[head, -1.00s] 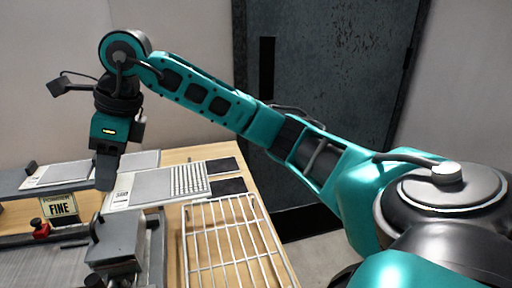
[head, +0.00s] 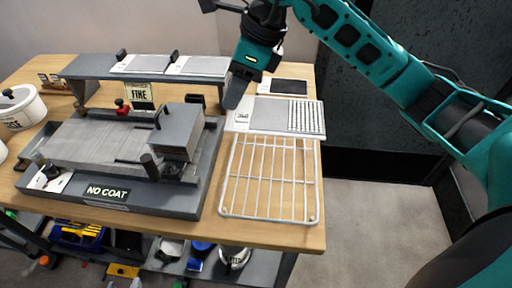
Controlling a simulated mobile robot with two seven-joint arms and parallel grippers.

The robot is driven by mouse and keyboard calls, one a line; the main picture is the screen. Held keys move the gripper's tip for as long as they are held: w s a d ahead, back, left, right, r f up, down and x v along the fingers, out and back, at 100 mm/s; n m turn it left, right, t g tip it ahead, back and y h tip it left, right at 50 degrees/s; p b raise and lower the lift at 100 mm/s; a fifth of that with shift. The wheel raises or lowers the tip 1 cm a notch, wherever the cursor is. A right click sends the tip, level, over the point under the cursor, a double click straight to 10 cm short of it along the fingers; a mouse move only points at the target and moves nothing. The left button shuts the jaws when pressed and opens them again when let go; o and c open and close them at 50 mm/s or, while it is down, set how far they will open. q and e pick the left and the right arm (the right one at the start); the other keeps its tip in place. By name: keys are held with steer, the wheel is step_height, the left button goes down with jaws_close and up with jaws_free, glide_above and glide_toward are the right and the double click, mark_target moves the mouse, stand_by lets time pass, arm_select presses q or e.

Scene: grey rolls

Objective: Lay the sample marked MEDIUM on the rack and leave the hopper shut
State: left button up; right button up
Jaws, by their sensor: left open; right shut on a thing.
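My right gripper (head: 232,98) is shut on the left end of a flat pale sample panel (head: 270,115), by its small label. The label is too small to read surely. The panel has a grey area and a dotted grid at its right. It is held level just behind the white wire rack (head: 270,180), its near edge over or close to the rack's far edge. The rack is empty. The grey box that looks like the hopper (head: 180,130) sits on the coating machine left of the rack; its top looks closed. My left gripper is not in view.
Two more panels (head: 140,63) lie on a raised grey shelf (head: 85,68) at the back. A FINE sign (head: 139,95) and red knob (head: 122,107) stand below it. The machine tray reads NO COAT (head: 108,191). A white pot (head: 22,108) is far left. A dark pad (head: 283,86) lies behind the panel.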

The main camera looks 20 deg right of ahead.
mark_target(266, 104)
step_height(266, 104, down, 16)
stand_by(0.5)
steer(key=shift+f+b, duration=0.2)
steer(key=shift+b, duration=0.15)
steer(key=o, duration=1.1)
steer(key=shift+r, duration=0.3)
steer(key=v, duration=1.1)
steer(key=shift+s+d+r+p, duration=0.1)
steer(key=shift+r+p, duration=0.2)
steer(key=shift+r, duration=0.1)
steer(key=shift+f, duration=0.1)
